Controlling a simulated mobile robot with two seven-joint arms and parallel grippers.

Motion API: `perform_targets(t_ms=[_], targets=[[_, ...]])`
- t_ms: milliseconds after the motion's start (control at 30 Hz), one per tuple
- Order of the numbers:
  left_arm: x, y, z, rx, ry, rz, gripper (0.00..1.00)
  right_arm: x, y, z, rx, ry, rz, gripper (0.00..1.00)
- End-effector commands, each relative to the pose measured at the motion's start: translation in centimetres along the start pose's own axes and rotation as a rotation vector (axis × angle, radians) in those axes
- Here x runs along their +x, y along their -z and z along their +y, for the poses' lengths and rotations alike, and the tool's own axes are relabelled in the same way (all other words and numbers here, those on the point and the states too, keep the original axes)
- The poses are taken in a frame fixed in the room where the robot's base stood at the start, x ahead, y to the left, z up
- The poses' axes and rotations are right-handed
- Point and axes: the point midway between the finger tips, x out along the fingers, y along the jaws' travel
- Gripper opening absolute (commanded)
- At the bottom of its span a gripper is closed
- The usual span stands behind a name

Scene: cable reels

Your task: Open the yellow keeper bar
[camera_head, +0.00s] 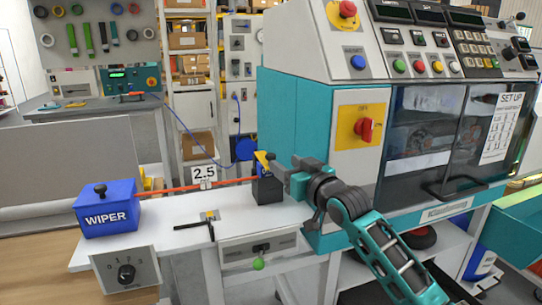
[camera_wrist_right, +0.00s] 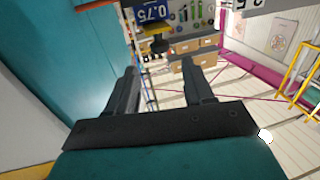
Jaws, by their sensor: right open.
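The yellow keeper bar (camera_head: 263,157) sits on top of a small black block (camera_head: 268,190) at the right end of the white bench. Its far end looks tilted up, but it is small and partly hidden by my gripper. My right gripper (camera_head: 272,167) reaches in from the right, close beside the bar; contact cannot be told. In the wrist view the right gripper (camera_wrist_right: 160,88) has its two fingers apart with nothing between them. Beyond them are a small yellow part (camera_wrist_right: 158,28) and a dark knob. My left gripper is not in view.
A red cable (camera_head: 190,187) runs from the blue WIPER box (camera_head: 105,210) past a 2.5 sign (camera_head: 204,174) to the black block. A black T-shaped tool (camera_head: 207,222) lies on the bench. The teal machine (camera_head: 285,115) stands close at the right.

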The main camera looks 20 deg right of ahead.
Motion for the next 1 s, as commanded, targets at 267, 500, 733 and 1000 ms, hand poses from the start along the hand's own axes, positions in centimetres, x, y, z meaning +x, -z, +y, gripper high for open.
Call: perform_targets(t_ms=[267,500,733,1000], targets=[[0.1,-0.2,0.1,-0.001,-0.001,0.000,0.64,4.5,0.0,0.0,0.000,0.000,0.000,0.52],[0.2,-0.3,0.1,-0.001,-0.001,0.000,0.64,7.0,-0.1,-0.1,0.000,0.001,-0.001,0.52],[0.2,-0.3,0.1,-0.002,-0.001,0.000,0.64,8.0,-0.1,0.0,0.000,0.000,-0.001,0.52],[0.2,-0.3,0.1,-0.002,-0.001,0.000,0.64,8.0,0.0,-0.1,0.000,0.001,0.000,0.52]])
